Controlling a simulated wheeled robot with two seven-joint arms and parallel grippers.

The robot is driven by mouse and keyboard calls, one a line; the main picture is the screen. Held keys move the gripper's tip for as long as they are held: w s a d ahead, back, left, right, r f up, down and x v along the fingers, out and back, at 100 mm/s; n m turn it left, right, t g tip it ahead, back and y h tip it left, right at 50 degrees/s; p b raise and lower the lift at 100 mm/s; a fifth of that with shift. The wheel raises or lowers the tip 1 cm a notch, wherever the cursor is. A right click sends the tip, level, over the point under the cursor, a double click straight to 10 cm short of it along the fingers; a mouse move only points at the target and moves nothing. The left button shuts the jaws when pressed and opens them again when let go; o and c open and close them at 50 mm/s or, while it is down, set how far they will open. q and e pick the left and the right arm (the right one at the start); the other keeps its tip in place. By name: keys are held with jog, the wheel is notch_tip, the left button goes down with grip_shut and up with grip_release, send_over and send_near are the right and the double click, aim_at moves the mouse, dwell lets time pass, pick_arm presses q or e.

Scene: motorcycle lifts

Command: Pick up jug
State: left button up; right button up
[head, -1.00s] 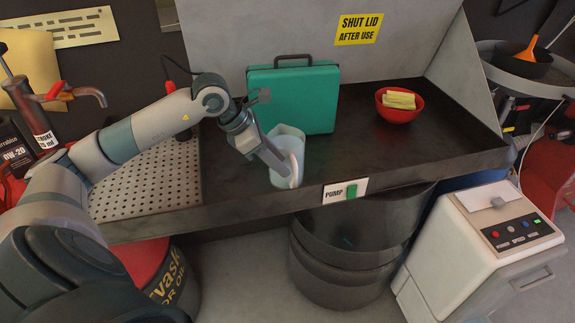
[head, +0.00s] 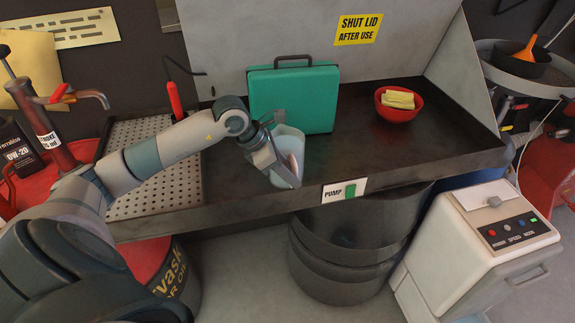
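The jug (head: 290,143) is pale, translucent and bluish, and it stands near the front edge of the dark wash bench (head: 380,158). My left gripper (head: 285,178) is at the jug's front left side, pointing down and overlapping the jug's handle area in the picture. Its fingers partly hide the handle and the lower body of the jug. I cannot tell whether the fingers are around the handle or whether they are open or shut. My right gripper is not in view.
A green case (head: 293,100) stands right behind the jug. A red bowl (head: 398,103) with yellow sponges sits to the right. A perforated tray (head: 150,180) lies left. A pump switch plate (head: 345,190) is on the bench front.

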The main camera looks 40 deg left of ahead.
pick_arm(q)
grip_shut()
dwell(1.2)
jog(key=shift+w+r, duration=0.15)
